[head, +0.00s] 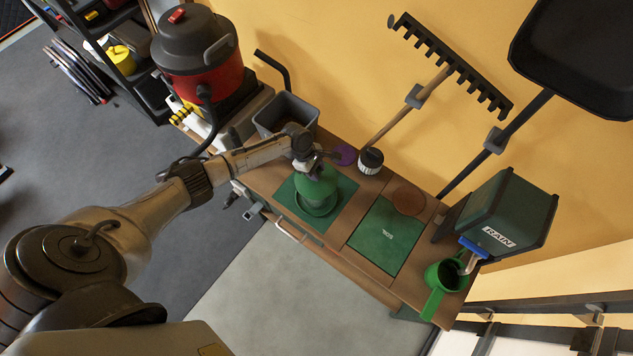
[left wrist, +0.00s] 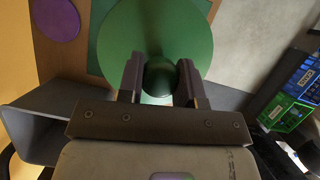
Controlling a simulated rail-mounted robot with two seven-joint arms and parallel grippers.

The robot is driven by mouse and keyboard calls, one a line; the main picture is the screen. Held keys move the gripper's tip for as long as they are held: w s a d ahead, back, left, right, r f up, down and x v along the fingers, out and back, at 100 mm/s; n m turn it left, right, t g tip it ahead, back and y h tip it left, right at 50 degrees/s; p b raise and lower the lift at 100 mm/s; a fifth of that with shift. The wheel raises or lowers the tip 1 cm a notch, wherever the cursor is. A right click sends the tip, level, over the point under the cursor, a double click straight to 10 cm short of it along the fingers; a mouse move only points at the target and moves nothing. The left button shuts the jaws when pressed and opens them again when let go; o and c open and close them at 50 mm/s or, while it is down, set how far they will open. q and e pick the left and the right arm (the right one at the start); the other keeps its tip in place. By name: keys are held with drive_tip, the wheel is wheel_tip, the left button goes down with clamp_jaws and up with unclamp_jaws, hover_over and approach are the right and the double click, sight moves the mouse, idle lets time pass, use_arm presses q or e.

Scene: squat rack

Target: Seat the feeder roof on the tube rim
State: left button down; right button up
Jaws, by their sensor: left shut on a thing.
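My left gripper (head: 308,168) is shut on the knob of the green feeder roof (head: 316,187). In the left wrist view the roof (left wrist: 150,35) is a wide green disc, with its round knob between the two fingertips (left wrist: 160,80). In the head view the roof is over the feeder's green base dish (head: 318,210), which stands on a dark green mat (head: 338,221). The tube and its rim are hidden under the roof, so I cannot tell whether roof and rim touch. My right gripper is not in view.
A grey bin (head: 268,118) stands close behind my left gripper. A purple disc (head: 346,154) and a white-and-black round item (head: 371,160) are at the wall side. A second green mat (head: 385,238), a brown disc (head: 408,198) and a green scoop (head: 436,288) are to the right.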

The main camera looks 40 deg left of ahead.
use_arm(q)
drive_tip(key=c, duration=0.9)
unclamp_jaws()
drive_tip(key=shift+c, duration=0.2)
drive_tip(key=shift+o, duration=1.2)
drive_tip(key=v, duration=1.3)
drive_tip(key=shift+a+r+b, duration=0.25)
drive_tip(key=shift+r+b, duration=0.05)
